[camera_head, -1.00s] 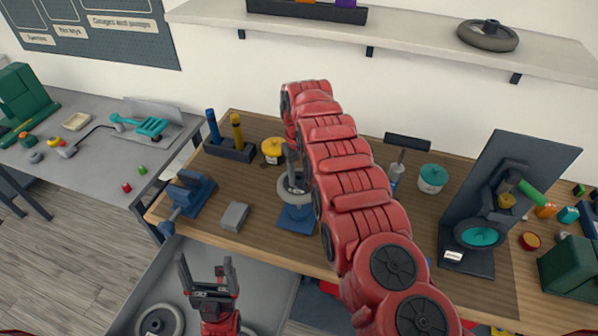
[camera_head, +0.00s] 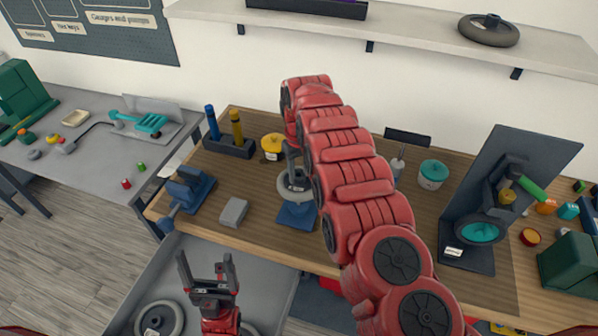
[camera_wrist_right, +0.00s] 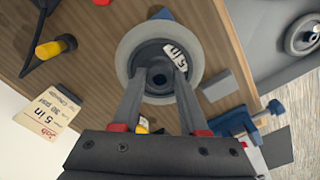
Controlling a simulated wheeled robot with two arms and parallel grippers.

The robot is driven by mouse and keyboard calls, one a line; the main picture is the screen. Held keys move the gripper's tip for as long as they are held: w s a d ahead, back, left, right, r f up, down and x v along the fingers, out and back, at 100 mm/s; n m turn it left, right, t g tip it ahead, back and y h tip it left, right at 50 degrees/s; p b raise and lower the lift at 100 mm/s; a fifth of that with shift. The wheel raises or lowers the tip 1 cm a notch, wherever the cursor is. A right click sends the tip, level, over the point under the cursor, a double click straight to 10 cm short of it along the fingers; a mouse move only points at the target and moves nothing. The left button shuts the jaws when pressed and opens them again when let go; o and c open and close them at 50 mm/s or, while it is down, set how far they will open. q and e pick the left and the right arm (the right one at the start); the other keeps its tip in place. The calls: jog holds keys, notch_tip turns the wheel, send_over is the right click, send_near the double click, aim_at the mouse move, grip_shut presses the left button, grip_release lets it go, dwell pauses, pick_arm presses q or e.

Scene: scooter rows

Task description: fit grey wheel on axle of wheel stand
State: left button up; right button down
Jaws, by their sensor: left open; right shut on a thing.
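A grey wheel (camera_head: 284,188) is held over the blue wheel stand (camera_head: 297,217) on the wooden bench. My right gripper (camera_head: 291,168) is shut on the wheel, its fingers reaching into the hub. In the right wrist view the wheel (camera_wrist_right: 128,50) faces the camera with a "5 in" label, between the fingertips (camera_wrist_right: 158,76); its centre shows a dark hole. The axle is hidden by the wheel, so I cannot tell whether it is inside the hub. My left gripper (camera_head: 206,272) is open and empty above the grey drawer.
Another wheel (camera_head: 158,319) lies in the open drawer (camera_head: 182,262); one more (camera_head: 488,30) is on the shelf. A grey block (camera_head: 234,212), blue vise (camera_head: 188,188) and yellow pot (camera_head: 272,146) stand near the stand. A job card (camera_wrist_right: 50,110) reads "5 in".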

jog(key=shift+b, duration=0.45)
dwell(0.6)
jog(key=shift+f+b, duration=2.2)
jog(key=shift+f, duration=2.05)
jog(key=shift+c, duration=1.8)
grip_release()
notch_tip(320, 180, up, 18)
jog(key=p, duration=0.2)
jog(key=shift+f+p, duration=0.25)
jog(key=shift+p, duration=0.05)
